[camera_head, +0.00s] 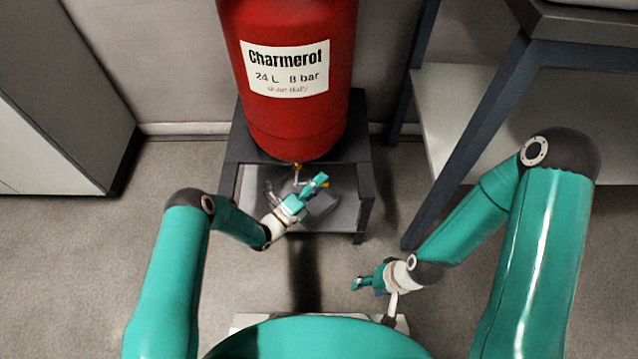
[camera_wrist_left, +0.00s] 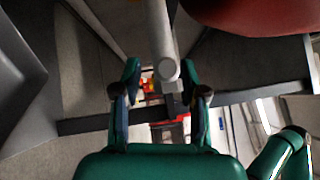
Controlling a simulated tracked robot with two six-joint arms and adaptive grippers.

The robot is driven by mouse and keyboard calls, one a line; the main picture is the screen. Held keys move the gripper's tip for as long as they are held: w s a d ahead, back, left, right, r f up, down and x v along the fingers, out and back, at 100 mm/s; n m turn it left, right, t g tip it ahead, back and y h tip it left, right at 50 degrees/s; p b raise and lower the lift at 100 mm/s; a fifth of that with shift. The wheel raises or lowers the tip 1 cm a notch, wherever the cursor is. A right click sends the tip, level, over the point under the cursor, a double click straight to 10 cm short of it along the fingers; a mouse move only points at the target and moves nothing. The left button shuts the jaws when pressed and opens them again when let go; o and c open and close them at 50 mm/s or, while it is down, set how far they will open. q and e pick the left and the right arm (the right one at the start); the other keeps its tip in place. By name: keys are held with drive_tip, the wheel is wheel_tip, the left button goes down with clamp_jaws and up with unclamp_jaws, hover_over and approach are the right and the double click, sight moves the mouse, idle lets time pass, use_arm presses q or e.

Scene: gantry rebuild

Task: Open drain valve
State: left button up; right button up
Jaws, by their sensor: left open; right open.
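The red tank (camera_head: 290,85) labelled Charmerol stands on a dark frame. A small brass fitting (camera_head: 297,167) shows under its bottom, partly hidden by my left gripper. My left gripper (camera_head: 305,192) is open just below the tank, beside the fitting. In the left wrist view, a grey pipe with a round end (camera_wrist_left: 160,40) lies between the open fingers of my left gripper (camera_wrist_left: 162,75); contact cannot be told. The tank's underside (camera_wrist_left: 250,14) shows at top right there. The valve's handle is not clearly seen. My right gripper (camera_head: 366,284) is open and empty, low near my base.
The dark tank stand (camera_head: 365,180) surrounds the space under the tank, with a grey plate inside. A bench with a dark leg (camera_head: 470,140) and low shelf is at right. A grey cabinet (camera_head: 50,110) is at left. Floor in front of the stand is clear.

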use_arm(q)
clamp_jaws()
idle(0.5)
